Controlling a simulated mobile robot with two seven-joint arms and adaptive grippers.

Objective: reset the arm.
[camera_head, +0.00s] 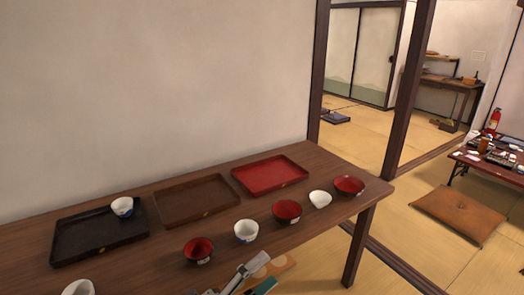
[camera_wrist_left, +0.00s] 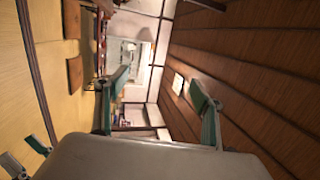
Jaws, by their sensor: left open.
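My left gripper (camera_head: 262,275) comes in at the bottom of the head view, in front of the long wooden table (camera_head: 330,165). Its fingers are apart with nothing between them. The left wrist view shows the same open, empty gripper (camera_wrist_left: 160,98), with its two green-padded fingers spread. At the lower left of that view are grey and green finger-like parts (camera_wrist_left: 28,155), seemingly my right gripper, cut off by the edge. My right gripper does not show in the head view.
The table holds a black tray (camera_head: 75,252) with a white-and-blue bowl (camera_head: 122,206), a brown tray (camera_head: 192,188), a red tray (camera_head: 268,162) and several bowls along its front edge. A floor cushion (camera_head: 460,215) and a low table (camera_head: 465,159) are at right.

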